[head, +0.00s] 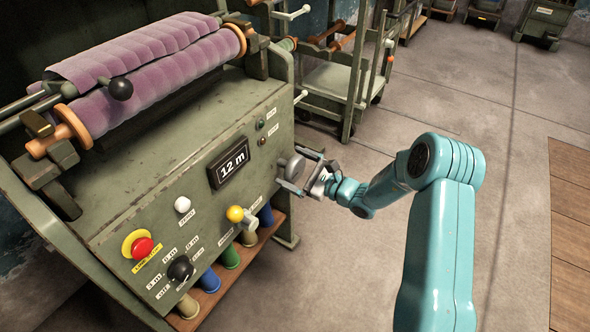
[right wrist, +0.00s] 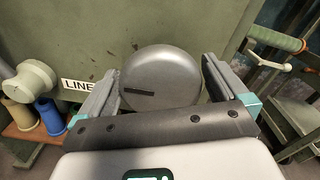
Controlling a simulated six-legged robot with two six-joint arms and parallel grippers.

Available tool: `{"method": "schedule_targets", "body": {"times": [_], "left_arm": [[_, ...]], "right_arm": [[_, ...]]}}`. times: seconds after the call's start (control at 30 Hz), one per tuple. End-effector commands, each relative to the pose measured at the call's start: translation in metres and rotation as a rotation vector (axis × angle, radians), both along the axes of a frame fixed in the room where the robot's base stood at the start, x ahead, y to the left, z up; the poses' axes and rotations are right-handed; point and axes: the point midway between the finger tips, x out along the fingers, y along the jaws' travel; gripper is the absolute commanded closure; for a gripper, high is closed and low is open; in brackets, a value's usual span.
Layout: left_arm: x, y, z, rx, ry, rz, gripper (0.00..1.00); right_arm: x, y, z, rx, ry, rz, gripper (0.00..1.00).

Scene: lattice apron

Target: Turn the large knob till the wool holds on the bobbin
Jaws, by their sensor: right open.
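The large knob (head: 291,166) is a round grey disc on the right part of the green machine's sloped front panel. In the right wrist view the knob (right wrist: 160,76) has a dark slot mark near its lower left edge. My right gripper (head: 301,176) is open, with one finger on each side of the knob; I cannot tell whether either finger touches it. Purple wool (head: 160,66) lies on rollers at the top of the machine, between orange end discs (head: 73,122). The display (head: 230,164) reads 12 m. My left gripper is out of view.
Coloured spools (head: 230,254) stand on a shelf below. A green trolley (head: 330,80) stands behind.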

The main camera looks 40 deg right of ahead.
Motion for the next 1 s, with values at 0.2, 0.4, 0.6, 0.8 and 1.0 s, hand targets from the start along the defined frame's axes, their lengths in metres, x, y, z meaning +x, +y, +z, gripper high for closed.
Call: {"method": "schedule_targets", "body": {"times": [0.2, 0.4, 0.6, 0.8, 1.0], "left_arm": [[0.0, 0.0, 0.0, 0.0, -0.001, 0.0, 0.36], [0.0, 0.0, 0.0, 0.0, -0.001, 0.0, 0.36], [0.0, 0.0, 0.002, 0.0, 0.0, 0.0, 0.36], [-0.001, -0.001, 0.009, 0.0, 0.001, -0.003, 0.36], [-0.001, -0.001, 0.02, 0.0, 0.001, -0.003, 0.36]], "right_arm": [[0.0, 0.0, 0.0, 0.0, 0.0, 0.0, 0.0], [0.0, 0.0, 0.0, 0.0, 0.0, 0.001, 0.4], [0.0, 0.0, 0.0, 0.015, 0.006, 0.001, 0.4], [-0.001, 0.0, 0.001, 0.087, 0.038, 0.002, 0.4], [0.0, 0.0, 0.002, 0.229, 0.097, 0.002, 0.4]]}}
